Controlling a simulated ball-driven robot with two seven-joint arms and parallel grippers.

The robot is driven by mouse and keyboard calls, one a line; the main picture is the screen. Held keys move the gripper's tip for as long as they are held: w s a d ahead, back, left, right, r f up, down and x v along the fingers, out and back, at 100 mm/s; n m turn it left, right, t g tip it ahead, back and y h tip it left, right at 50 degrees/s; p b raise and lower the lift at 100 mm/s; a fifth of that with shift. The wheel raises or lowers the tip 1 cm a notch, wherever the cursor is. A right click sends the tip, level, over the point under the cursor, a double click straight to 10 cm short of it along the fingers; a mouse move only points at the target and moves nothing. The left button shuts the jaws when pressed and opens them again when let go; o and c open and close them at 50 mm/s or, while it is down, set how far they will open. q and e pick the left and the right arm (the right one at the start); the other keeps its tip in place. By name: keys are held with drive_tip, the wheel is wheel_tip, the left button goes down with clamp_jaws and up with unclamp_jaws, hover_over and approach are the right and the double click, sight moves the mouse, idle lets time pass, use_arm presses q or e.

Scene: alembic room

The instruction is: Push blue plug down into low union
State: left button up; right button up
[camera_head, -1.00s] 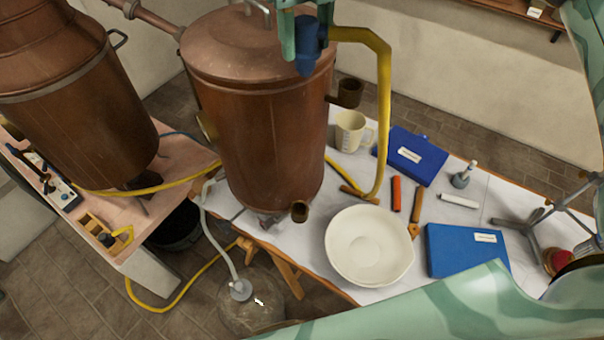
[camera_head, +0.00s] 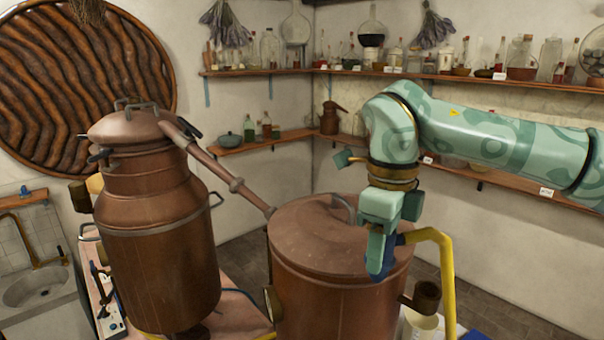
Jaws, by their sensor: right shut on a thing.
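My right gripper (camera_head: 380,262) points down in front of the copper drum (camera_head: 345,295), near the right side of its lid. It is shut on a dark blue piece, the blue plug (camera_head: 388,252), which shows only partly between and behind the fingers. A yellow hose (camera_head: 443,262) starts right beside the plug and bends down to the right; whether they are joined is unclear. A brown side fitting (camera_head: 425,297) sticks out from the drum's right side, below and right of the gripper. The drum's lower part, with any low union, is out of view. My left gripper is not in view.
A copper still (camera_head: 160,245) stands at left, its pipe (camera_head: 228,180) sloping down to the drum. Shelves with glassware (camera_head: 372,45) line the back walls. A sink (camera_head: 35,288) is at far left.

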sight(382, 274)
drive_tip(key=f+n, duration=0.1)
drive_tip(key=n, duration=0.2)
drive_tip(key=f+n+b, duration=0.1)
drive_tip(key=f+n, duration=0.1)
drive_tip(key=n, duration=0.1)
drive_tip(key=f+n+b, duration=0.1)
drive_tip(key=f+n, duration=0.1)
drive_tip(key=n, duration=0.1)
drive_tip(key=shift+s+d, duration=0.2)
drive_tip(key=shift+s, duration=0.1)
drive_tip(key=s+d+f+n+b, duration=0.2)
drive_tip(key=f+n+b, duration=0.3)
drive_tip(key=f, duration=0.5)
drive_tip(key=s+d+f+n+b, duration=0.3)
drive_tip(key=s+f+n+b, duration=0.1)
drive_tip(key=f, duration=0.6)
drive_tip(key=s+d+f+n+b, duration=0.2)
drive_tip(key=s+f+n+b, duration=0.1)
drive_tip(key=f+n+b, duration=0.4)
wheel_tip(382, 274, down, 4)
drive_tip(key=shift+s+d+r, duration=0.1)
drive_tip(key=shift+s+d, duration=0.15)
drive_tip(key=shift+d, duration=0.15)
